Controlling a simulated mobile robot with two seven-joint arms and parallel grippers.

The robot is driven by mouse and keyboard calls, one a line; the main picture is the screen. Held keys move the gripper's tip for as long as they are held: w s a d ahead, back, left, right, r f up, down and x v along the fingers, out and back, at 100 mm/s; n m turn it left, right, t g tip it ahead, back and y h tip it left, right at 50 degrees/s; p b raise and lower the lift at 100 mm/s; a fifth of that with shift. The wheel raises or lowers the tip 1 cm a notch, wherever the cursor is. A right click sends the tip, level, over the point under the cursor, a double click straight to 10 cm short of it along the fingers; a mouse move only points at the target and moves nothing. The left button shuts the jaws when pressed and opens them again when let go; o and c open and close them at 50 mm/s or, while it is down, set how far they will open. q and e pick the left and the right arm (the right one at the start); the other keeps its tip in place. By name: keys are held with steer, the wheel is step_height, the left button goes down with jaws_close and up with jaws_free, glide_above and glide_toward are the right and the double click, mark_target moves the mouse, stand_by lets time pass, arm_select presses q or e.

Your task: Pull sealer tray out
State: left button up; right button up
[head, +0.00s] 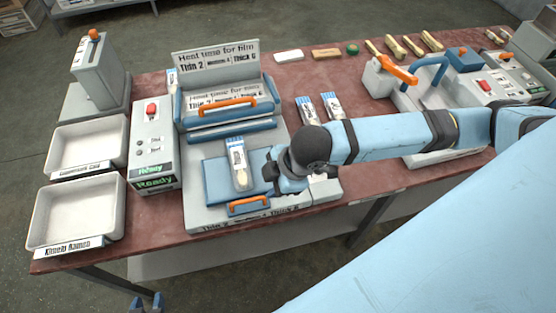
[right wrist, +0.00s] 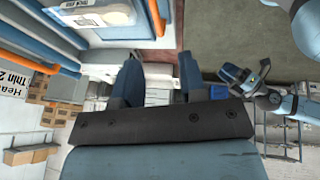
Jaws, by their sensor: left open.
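The sealer (head: 275,145) stands on the table with its tray pulled toward the front, or resting there; I cannot tell how far it is out. The tray (head: 214,182) is a blue pad with an orange handle (head: 249,206) at its front edge. A packet with a wooden spoon (head: 239,165) lies on the pad. My right gripper (head: 270,173) is just right of the packet, above the tray's right side and apart from the handle. In the right wrist view its fingers (right wrist: 158,78) are spread with nothing held. My left gripper (head: 147,302) is open, low in front of the table.
A control box (head: 153,145) with a red button and green "Ready" displays stands left of the sealer. Two white bins (head: 75,212) are further left. Loose packets (head: 307,110), wooden pieces (head: 325,53) and a press (head: 425,80) with an orange lever lie to the right and back.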

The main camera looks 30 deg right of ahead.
steer(key=shift+v, duration=1.15)
steer(key=w+a+f+m+t+y+p, duration=0.1)
steer(key=a+m+t+y, duration=0.1)
steer(key=a, duration=0.2)
steer(key=w+a+f+m+t+y, duration=0.1)
steer(key=a+f+m+t+y, duration=0.15)
steer(key=a, duration=0.25)
steer(key=s+d+f+m+t+h+p, duration=0.1)
steer(key=s+d+f+m+t+h, duration=0.2)
steer(key=d+f, duration=0.7)
steer(key=s+f+m+h, duration=0.2)
steer(key=s+m, duration=0.2)
steer(key=shift+s+m, duration=0.35)
